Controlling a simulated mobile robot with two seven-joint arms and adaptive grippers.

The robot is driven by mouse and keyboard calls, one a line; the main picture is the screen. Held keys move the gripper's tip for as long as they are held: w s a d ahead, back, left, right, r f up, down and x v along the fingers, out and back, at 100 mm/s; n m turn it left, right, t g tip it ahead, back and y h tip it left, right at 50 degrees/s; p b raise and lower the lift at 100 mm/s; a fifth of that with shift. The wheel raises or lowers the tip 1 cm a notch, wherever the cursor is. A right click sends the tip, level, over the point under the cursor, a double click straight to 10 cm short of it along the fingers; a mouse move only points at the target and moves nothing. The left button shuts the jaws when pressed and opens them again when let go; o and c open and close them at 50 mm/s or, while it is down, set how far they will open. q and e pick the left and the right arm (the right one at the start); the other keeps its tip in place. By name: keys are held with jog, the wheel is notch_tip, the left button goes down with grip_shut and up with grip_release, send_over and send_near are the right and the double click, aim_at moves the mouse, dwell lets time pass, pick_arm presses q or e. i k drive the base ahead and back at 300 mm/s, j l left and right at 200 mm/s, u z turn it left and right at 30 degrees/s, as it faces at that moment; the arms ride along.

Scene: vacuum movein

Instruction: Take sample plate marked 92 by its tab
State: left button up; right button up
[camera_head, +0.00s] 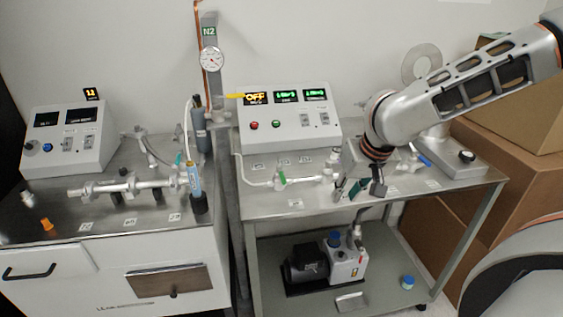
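My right gripper (366,187) hangs from the arm that comes in from the right, pointing down over the front of the right bench top. A dark finger shows on its right side. Small dark and teal pieces show beside it on the left, and I cannot tell whether one is held. I cannot make out a sample plate marked 92 or its tab. Several small white number labels, such as one on the front of the right bench (296,203), are too small to read. My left gripper is not in view.
A control box (290,130) stands at the back of the right bench (262,208). A pump (325,262) and a blue-capped jar (408,283) are on its lower shelf. Cardboard boxes (440,230) crowd the right side.

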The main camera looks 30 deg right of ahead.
aim_at(284, 162)
jog(key=i+j, duration=0.15)
jog(key=i, duration=0.8)
